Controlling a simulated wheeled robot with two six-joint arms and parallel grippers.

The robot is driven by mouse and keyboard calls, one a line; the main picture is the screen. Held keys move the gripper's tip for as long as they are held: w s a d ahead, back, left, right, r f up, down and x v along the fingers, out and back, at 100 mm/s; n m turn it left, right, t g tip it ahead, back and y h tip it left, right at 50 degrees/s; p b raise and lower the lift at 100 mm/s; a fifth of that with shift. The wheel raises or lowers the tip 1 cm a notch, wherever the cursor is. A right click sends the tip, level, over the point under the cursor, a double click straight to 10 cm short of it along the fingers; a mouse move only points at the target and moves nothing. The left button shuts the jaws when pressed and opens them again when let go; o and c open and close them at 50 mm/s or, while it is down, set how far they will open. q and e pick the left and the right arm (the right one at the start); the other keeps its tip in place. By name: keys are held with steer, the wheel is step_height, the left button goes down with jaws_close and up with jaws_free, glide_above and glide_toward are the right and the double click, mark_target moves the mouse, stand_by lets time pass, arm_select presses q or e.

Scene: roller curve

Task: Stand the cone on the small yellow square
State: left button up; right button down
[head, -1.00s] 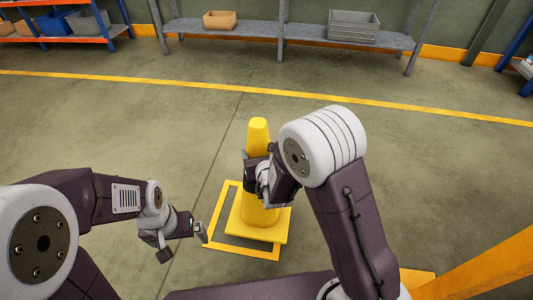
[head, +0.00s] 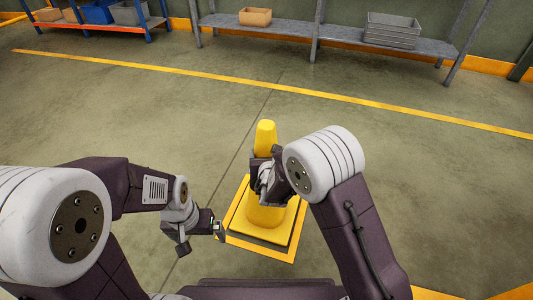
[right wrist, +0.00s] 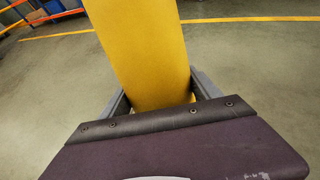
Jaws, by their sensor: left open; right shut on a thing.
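The yellow cone (head: 266,214) with its square base is upright in the head view. My right gripper (head: 267,168) is shut on its upper body, and the yellow body (right wrist: 145,50) fills the space between the fingers in the right wrist view. The small yellow square (head: 262,251) is a painted outline on the floor. The cone's base lies over it, with the outline's front edge showing just in front. I cannot tell whether the base touches the floor. My left gripper (head: 201,237) is open and empty, to the left of the square.
A grey shelf (head: 340,40) with an orange-brown box (head: 255,16) and a grey crate (head: 392,30) stands at the back. A rack with bins is at the back left. A yellow line (head: 270,85) crosses the open floor, which is clear behind the cone.

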steer(key=c, duration=0.6)
jaws_free()
steer(key=o, duration=0.4)
steer(key=shift+o, duration=0.2)
steer(key=shift+r, duration=0.25)
steer(key=a+p+v, duration=0.1)
steer(key=p+v, duration=0.4)
steer(key=v, duration=0.7)
steer(key=shift+d, duration=0.45)
steer(key=shift+f, duration=0.1)
